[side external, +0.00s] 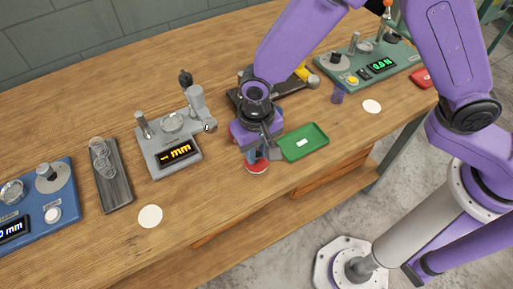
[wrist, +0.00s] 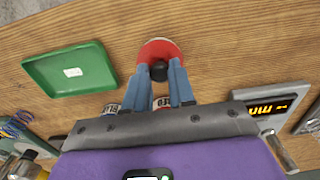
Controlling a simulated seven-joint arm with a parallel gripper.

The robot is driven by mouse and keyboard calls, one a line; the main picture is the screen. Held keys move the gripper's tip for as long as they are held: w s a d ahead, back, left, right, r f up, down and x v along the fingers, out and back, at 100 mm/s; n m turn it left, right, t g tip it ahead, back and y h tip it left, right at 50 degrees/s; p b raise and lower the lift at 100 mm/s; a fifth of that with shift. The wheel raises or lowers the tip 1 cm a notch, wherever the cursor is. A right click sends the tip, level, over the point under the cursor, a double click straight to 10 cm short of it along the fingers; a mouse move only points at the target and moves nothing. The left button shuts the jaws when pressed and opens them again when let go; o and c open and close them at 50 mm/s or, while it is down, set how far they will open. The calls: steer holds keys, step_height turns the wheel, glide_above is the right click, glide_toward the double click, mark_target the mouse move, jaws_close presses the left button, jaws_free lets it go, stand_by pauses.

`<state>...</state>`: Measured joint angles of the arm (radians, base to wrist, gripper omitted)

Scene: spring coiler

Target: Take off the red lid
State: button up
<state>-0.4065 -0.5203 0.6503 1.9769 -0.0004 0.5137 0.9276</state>
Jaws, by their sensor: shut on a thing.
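The red lid (wrist: 160,44) is a round disc with a black knob (wrist: 159,71). It also shows in the side view (side external: 257,169), low under my gripper, near the front edge of the bench. My gripper (wrist: 159,75) points down with its two blue fingers shut on the black knob. The fingers and hand hide part of the lid. I cannot tell what is under the lid or whether it touches anything there.
A green tray (side external: 321,143) with a white label lies just right of my gripper. A grey gauge (side external: 158,163) with an orange display stands to the left. A white disc (side external: 150,216) lies near the front edge. A green gauge (side external: 400,62) stands at the far right.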

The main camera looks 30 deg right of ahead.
steer(key=shift+f, duration=0.45)
stand_by(0.4)
steer(key=o, duration=1.2)
